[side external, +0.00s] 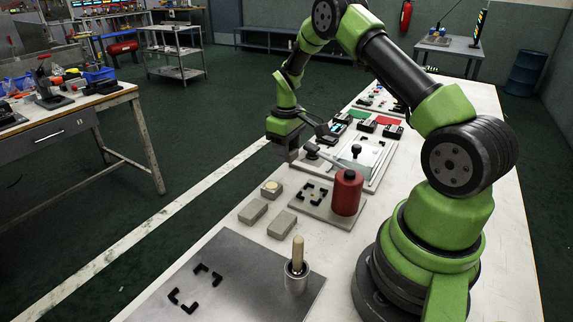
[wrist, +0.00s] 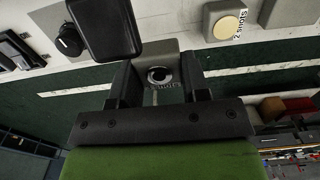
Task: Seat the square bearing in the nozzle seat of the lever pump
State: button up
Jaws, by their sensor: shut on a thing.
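My gripper (wrist: 155,84) is shut on a grey square block with a dark-rimmed round hole, the square bearing (wrist: 172,58), held between the two fingers in the wrist view. In the side external view my gripper (side external: 286,152) hangs at the left edge of the bench, beside a pale fixture board (side external: 376,172). The bearing is hard to separate from the dark fingers there. A black-knobbed fixture on that board may be the lever pump (side external: 357,152); I cannot tell surely. The nozzle seat cannot be made out.
A red cylinder (side external: 347,193) stands on a board with black corner marks. Grey blocks (side external: 253,211) and a block with a cream disc (side external: 271,188) lie nearer the camera. A metal plate (side external: 228,284) bears a cup with a wooden handle (side external: 297,268). Black boxes (side external: 367,126) stand farther back.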

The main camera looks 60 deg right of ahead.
notch_tip(320, 180, up, 11)
jog(key=s+a, duration=0.3)
jog(key=a, duration=0.6)
jog(key=s+a, duration=0.4)
jog(key=a, duration=0.5)
notch_tip(320, 180, up, 6)
send_over(386, 209)
notch_tip(386, 209, down, 18)
jog(key=shift+f, duration=2.35)
jog(key=shift+f, duration=0.1)
